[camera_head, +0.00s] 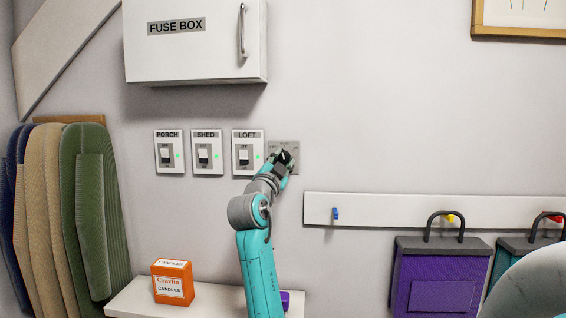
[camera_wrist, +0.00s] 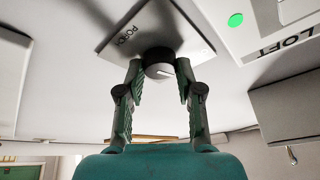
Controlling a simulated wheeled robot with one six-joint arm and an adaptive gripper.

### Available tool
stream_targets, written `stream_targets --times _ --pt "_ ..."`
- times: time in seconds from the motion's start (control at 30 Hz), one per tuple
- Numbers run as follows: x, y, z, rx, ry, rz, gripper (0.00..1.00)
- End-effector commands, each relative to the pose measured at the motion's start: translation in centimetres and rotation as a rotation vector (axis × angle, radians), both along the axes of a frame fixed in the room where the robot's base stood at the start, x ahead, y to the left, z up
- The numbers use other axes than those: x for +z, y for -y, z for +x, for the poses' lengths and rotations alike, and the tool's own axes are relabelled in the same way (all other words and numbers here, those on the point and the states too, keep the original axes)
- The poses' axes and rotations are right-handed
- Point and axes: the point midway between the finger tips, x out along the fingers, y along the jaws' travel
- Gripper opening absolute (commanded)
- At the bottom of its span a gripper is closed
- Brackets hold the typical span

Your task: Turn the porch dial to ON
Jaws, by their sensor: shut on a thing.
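The porch dial is a round dark knob (camera_wrist: 158,60) with a short white mark, on a grey plate (camera_wrist: 112,42) lettered PORCH in the wrist view. The white mark lies toward the lower right of the knob there. I cannot read ON or OFF marks on the plate. My gripper (camera_wrist: 160,72) has one finger on each side of the knob and is shut on it. In the head view my gripper (camera_head: 284,160) covers most of the dial, and its plate (camera_head: 294,146) shows around it, right of the LOFT switch.
PORCH (camera_head: 169,152), SHED (camera_head: 208,152) and LOFT (camera_head: 247,152) switches with green lights sit close left. A fuse box (camera_head: 190,50) hangs above. A hook rail (camera_head: 390,208) with a purple bag (camera_head: 441,280) is right. A candle box (camera_head: 172,283) stands below on a shelf.

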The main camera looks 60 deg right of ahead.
Motion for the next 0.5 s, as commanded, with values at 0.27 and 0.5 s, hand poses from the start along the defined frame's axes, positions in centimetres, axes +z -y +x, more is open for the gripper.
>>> stream_targets --times 0.27,0.5 --pt "0.17 -0.11 0.21 0.002 0.247 0.094 0.01" --pt "0.29 -0.11 0.24 0.001 0.461 0.173 0.01"
